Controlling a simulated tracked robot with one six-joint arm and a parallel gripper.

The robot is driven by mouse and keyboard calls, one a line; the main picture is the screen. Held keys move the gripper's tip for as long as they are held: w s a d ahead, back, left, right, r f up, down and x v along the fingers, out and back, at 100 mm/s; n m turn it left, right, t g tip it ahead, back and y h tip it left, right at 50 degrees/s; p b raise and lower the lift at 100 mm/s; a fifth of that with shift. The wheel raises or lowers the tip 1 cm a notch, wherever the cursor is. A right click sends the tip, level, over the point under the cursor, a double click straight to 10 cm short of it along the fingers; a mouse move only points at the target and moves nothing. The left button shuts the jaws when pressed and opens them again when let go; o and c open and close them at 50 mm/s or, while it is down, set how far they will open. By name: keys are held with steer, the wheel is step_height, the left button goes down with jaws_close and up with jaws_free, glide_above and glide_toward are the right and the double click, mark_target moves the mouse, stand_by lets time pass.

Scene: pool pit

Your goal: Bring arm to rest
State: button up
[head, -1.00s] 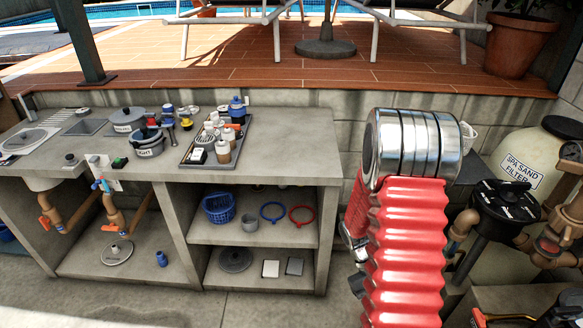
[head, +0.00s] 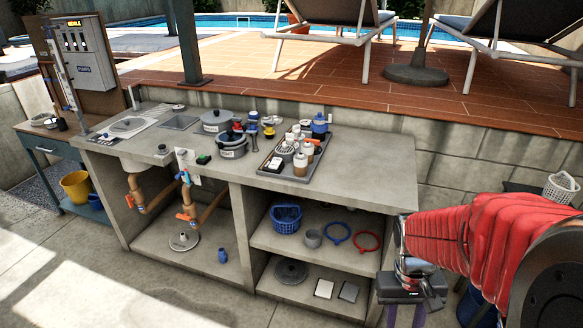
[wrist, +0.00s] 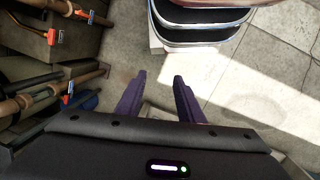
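My arm in its red ribbed sleeve (head: 465,240) reaches in from the lower right of the head view. My gripper (head: 404,312) hangs at its end, pointing down, beside the right end of the concrete bench (head: 385,165). Its fingertips are cut off by the lower frame edge. In the wrist view, the two purple fingers of my gripper (wrist: 159,76) stand apart. Only paved floor shows between them, so it is open and empty.
A grey tray (head: 268,167) with bottles and pots (head: 232,145) stand on the bench. A blue basket (head: 286,217) and rings sit on its shelf. Orange-handled pipes (wrist: 80,85) are left in the wrist view. Paved floor (head: 60,270) is clear at front left.

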steer(key=a+r+n+t, duration=0.1)
steer(key=a+r+t, duration=0.2)
steer(key=a+r, duration=0.2)
steer(key=s+a+r+n+t, duration=0.1)
steer(key=a+r+t, duration=0.3)
steer(key=r, duration=0.7)
steer(key=a, duration=0.2)
steer(key=shift+s+a+r+y, duration=0.2)
steer(key=shift+a+y, duration=0.1)
steer(key=shift+y, duration=0.1)
